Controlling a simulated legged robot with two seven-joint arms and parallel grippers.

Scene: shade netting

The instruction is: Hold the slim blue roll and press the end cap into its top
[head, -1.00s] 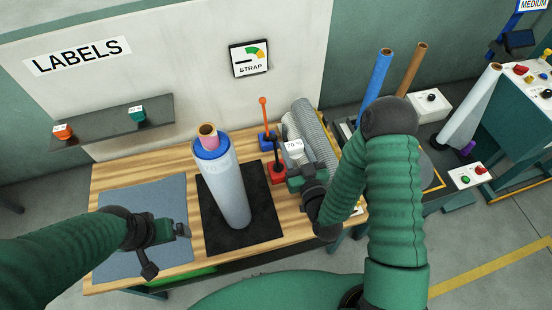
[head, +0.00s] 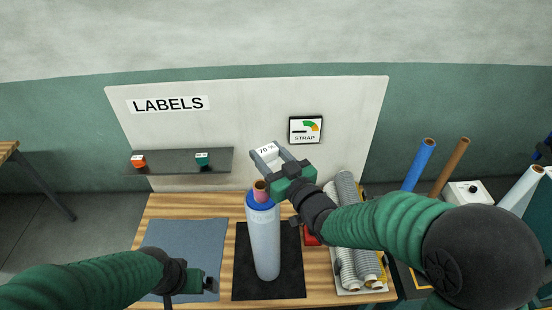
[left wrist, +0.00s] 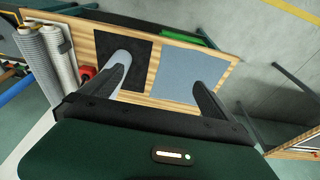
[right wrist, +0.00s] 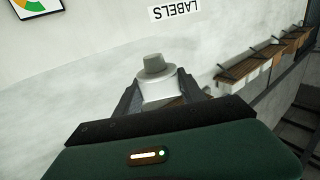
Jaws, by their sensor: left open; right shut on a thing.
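A pale blue roll (head: 265,240) with a blue top and a pinkish core stands upright on a black mat (head: 292,280) on the wooden table. My right gripper (head: 270,157) is shut on the end cap (head: 264,152), which bears a white "70" tag, and appears above and behind the roll's top, apart from it. In the right wrist view the cap (right wrist: 153,68) is a grey plug on a wider pale base between the fingers. My left gripper (head: 208,281) is open and empty at the table's front left, apart from the roll. Its open fingers show in the left wrist view.
A blue-grey mat (head: 185,250) lies left of the black one. Grey mesh rolls (head: 350,235) lie right of it. A slim blue roll (head: 420,163) and a brown roll (head: 456,165) stand further right. A shelf (head: 180,160) hangs on the back panel.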

